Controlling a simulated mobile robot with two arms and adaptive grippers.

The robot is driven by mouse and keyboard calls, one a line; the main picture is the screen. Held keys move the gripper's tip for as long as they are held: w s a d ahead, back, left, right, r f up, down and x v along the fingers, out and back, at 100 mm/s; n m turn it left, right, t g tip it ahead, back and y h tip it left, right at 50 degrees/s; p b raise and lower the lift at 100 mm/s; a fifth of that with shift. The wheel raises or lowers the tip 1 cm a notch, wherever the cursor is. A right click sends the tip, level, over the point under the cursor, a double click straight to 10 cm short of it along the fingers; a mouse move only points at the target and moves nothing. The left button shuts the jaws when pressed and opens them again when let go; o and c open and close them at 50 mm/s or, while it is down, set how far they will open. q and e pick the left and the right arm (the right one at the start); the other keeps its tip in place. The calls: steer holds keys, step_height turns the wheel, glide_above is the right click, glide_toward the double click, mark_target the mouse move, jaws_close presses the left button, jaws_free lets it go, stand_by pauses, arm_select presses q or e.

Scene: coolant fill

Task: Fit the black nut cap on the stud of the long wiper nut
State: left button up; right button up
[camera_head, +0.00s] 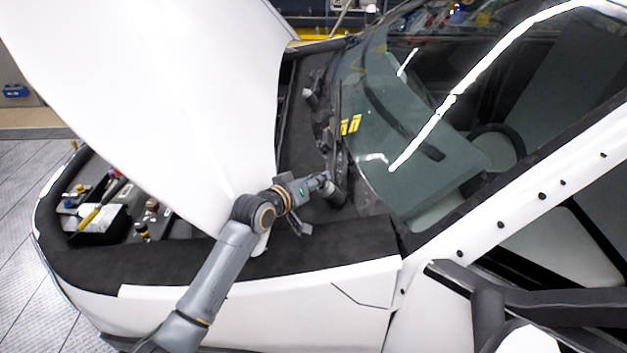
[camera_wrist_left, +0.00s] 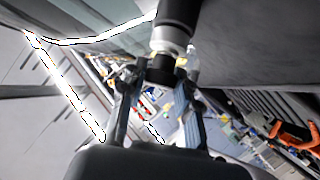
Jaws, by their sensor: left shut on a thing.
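My left gripper (camera_head: 322,182) reaches over the fender to the dark cowl at the base of the windscreen. In the left wrist view its fingers (camera_wrist_left: 163,72) are shut on a small black piece (camera_wrist_left: 160,74), which looks like the black nut cap. Directly beyond it in that view are a silver collar (camera_wrist_left: 170,42) and a thick black cylinder (camera_wrist_left: 178,14). I cannot tell whether the black piece touches the collar. In the head view a dark cylinder (camera_head: 334,195) shows at the fingertips. I cannot single out the stud of the long wiper nut. My right gripper is not in view.
The raised white hood (camera_head: 150,90) stands left of my arm. The windscreen (camera_head: 410,130) rises to the right of the gripper, with yellow labels (camera_head: 350,125) near its lower edge. The white fender (camera_head: 270,305) lies below my arm. Open engine bay parts (camera_head: 97,219) show at left.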

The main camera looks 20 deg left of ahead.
arm_select(q)
steer(key=o, duration=0.9)
steer(key=shift+w+d+f, duration=0.1)
steer(key=shift+d+f, duration=0.05)
steer(key=shift+f, duration=0.1)
steer(key=v, duration=0.7)
steer(key=shift+s, duration=0.3)
